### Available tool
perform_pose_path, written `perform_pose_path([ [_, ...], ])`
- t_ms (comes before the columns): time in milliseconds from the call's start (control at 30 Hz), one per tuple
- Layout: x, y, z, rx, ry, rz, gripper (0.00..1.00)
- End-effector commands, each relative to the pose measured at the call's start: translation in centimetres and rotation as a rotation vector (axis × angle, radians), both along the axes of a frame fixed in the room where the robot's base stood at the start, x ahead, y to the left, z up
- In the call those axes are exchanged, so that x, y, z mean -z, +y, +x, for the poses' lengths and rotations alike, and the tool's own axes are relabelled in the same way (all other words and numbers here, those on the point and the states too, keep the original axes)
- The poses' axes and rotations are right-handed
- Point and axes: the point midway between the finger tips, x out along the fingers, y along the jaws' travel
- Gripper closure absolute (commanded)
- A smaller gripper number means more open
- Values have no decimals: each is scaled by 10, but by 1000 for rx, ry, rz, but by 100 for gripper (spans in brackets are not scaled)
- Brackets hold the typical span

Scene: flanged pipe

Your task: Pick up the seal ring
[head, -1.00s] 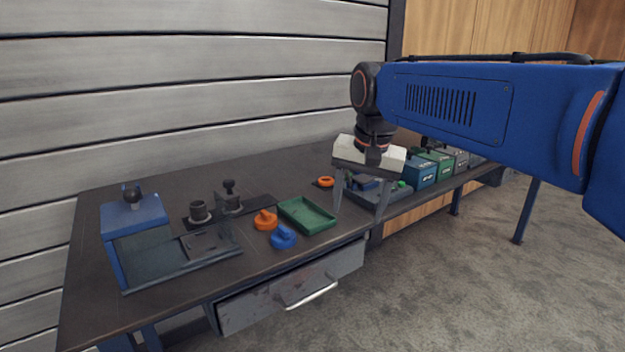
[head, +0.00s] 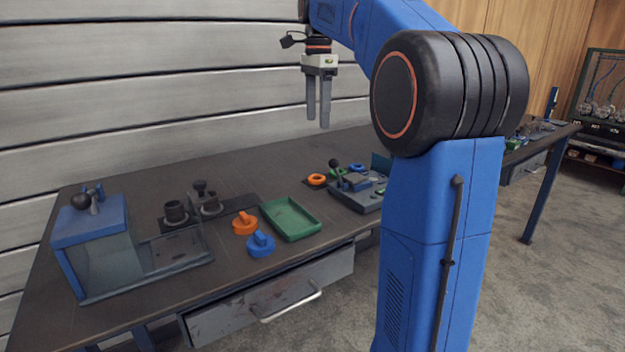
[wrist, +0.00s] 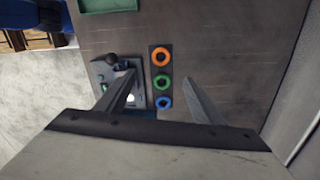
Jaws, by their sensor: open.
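Three seal rings lie in a row on a dark strip on the bench. The orange ring (wrist: 160,48) is farthest up in the wrist view, the green ring (wrist: 162,76) is in the middle, and the blue ring (wrist: 163,109) is nearest my gripper's body. In the head view the orange ring (head: 316,180) and green ring (head: 338,172) show behind the green tray. My gripper (head: 318,120) is open and empty, pointing down, well above the back of the bench. In the wrist view its fingers (wrist: 160,82) straddle the row from above, touching nothing.
A grey fixture with a black-knobbed lever (head: 358,186) stands beside the rings. The green tray (head: 291,219), an orange knobbed part (head: 245,223) and a blue knobbed part (head: 261,244) lie left of it. A blue-topped fixture (head: 90,220) is at far left.

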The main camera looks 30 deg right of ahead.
Motion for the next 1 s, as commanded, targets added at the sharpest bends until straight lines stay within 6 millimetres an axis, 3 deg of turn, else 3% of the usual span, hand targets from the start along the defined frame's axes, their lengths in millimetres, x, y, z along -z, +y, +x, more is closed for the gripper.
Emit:
perform_pose_path([
  [600, 102, 1, -1, -2, 2, 0, 38],
  [1000, 134, 0, 1, -3, 2, 0, 38],
])
